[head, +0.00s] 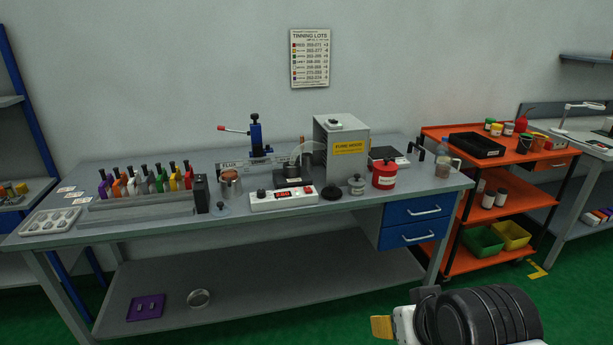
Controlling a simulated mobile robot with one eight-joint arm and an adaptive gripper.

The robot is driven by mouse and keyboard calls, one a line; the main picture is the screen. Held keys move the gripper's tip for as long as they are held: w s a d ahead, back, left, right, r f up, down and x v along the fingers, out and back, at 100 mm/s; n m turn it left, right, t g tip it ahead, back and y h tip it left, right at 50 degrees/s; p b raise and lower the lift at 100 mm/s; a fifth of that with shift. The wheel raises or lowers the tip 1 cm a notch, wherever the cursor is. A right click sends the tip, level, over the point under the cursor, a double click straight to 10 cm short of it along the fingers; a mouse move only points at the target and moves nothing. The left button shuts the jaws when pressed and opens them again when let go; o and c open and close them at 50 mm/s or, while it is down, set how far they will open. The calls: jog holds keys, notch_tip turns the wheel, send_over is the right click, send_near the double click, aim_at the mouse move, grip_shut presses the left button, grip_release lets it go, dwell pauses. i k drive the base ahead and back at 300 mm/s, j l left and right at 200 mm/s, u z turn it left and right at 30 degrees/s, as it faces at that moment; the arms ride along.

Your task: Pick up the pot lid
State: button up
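A small round grey lid with a dark knob (222,209) lies on the grey workbench (150,233) near its front edge, just in front of a metal pot with reddish-brown contents (230,184). A dark disc with a raised top (331,192) lies further right, beside the white control box (284,197); it could also be a lid, and I cannot tell which is the pot lid. My gripper (382,327) shows only in part at the bottom right, with one yellow-orange tip, in front of the bench and far from both. Its opening is hidden.
Behind the control box stand a dark pot unit (289,178) and a grey fume hood (341,148). A red canister (384,175) and small lidded grey jar (356,185) stand right. An orange cart (495,150) stands beside the bench.

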aim_at(331, 190)
jog(key=i+j+z, duration=0.2)
jog(key=i+j, duration=0.5)
jog(key=i, duration=0.25)
jog(key=i+j+z, duration=0.15)
jog(key=i+j, duration=0.65)
jog(key=i, duration=0.05)
